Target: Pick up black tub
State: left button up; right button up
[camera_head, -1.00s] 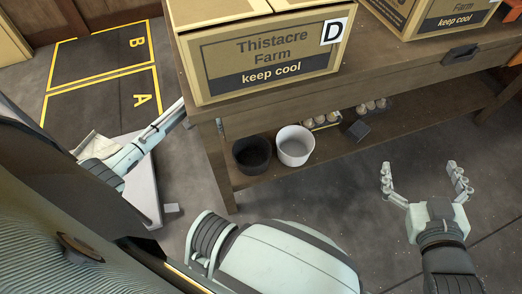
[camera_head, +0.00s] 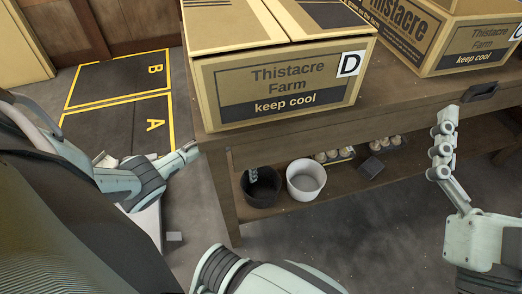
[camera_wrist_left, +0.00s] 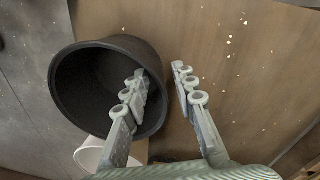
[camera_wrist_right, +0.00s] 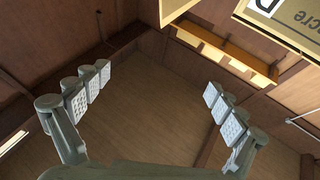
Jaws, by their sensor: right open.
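The black tub (camera_head: 264,198) stands on the table's lower shelf, left of a white tub (camera_head: 306,181). In the left wrist view the black tub (camera_wrist_left: 75,62) shows its open mouth, and the white tub (camera_wrist_left: 92,153) is partly hidden behind it. My left gripper (camera_wrist_left: 160,73) is open and straddles the black tub's wall, one finger inside the mouth and one outside. A gap shows between the outer finger and the wall.
The wooden table (camera_head: 420,98) carries cardboard box D (camera_head: 285,85) and another box (camera_head: 470,47) above the shelf. A table leg (camera_head: 222,195) stands left of the black tub.

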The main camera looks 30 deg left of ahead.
aim_at(251, 184)
pick_arm(q)
notch_tip(251, 184, down, 3)
jog(key=shift+s+d+r+b, duration=0.1)
jog(key=shift+s+d+b, duration=0.05)
jog(key=shift+b, duration=0.25)
jog(key=shift+f, duration=0.3)
grip_shut()
pick_arm(e)
jog(key=shift+s+d+r+t, duration=0.25)
jog(key=shift+s+r+t, duration=0.05)
jog(key=shift+r+t, duration=0.3)
jog(key=shift+s+d+r+t, duration=0.3)
jog(key=shift+r+t, duration=0.2)
jog(key=shift+r, duration=0.1)
